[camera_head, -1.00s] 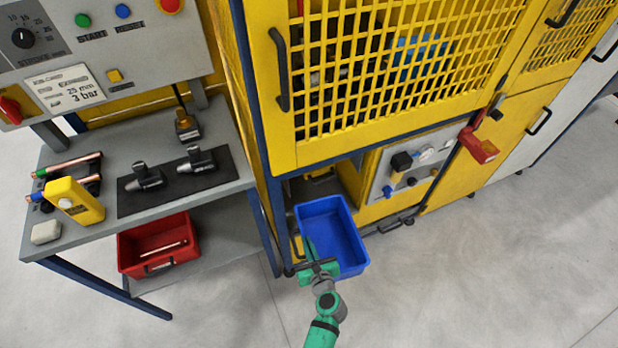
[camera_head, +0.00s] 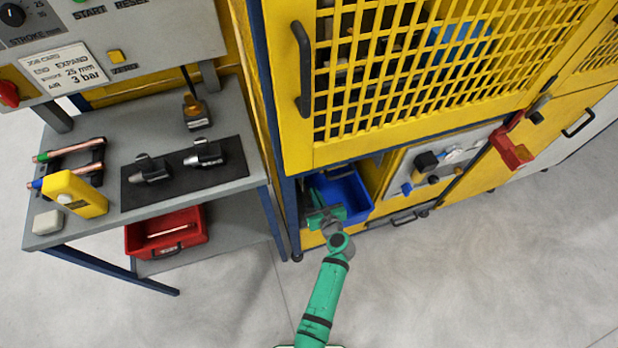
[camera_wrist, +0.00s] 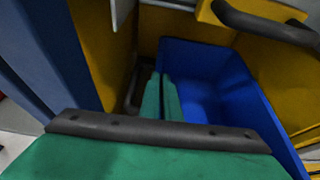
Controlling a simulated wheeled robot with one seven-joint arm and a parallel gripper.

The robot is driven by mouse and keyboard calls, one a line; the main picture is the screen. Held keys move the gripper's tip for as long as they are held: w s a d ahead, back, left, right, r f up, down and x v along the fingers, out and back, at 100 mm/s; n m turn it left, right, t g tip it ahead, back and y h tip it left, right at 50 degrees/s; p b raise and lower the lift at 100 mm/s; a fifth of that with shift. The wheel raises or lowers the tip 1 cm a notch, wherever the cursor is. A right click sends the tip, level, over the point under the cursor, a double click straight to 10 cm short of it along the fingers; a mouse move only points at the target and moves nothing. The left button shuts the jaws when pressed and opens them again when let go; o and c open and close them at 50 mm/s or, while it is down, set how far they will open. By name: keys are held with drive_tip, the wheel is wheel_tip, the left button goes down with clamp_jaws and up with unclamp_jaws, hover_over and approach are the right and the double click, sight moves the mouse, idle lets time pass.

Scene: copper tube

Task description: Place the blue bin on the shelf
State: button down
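The blue bin (camera_head: 352,190) is in the low opening of the yellow cabinet, under the mesh door. My green gripper (camera_head: 318,203) reaches in from the front at the bin's left side. In the wrist view the two fingers (camera_wrist: 161,98) are close together on the left rim of the bin (camera_wrist: 212,80), which looks empty where it shows. The surface beneath the bin is hidden, so I cannot tell whether the bin rests on it. A grey lower shelf (camera_head: 235,238) is under the workbench at the left.
A red bin (camera_head: 135,240) with a copper tube stands on that lower shelf. The workbench (camera_head: 105,215) holds tubes, a yellow device and dark tools. A dark handle (camera_wrist: 265,25) and yellow cabinet walls are close around the blue bin. The floor in front is clear.

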sight(309, 182)
drive_tip(key=w+a, duration=0.1)
drive_tip(key=w, duration=0.1)
drive_tip(key=w+a, duration=0.1)
drive_tip(key=w, duration=0.5)
drive_tip(key=shift+a, duration=0.4)
drive_tip(key=shift+w+f, duration=0.15)
drive_tip(key=shift+w, duration=0.15)
drive_tip(key=shift+f, duration=1.65)
drive_tip(key=c, duration=2)
unclamp_jaws()
drive_tip(key=shift+s, duration=0.1)
drive_tip(key=v, duration=1.2)
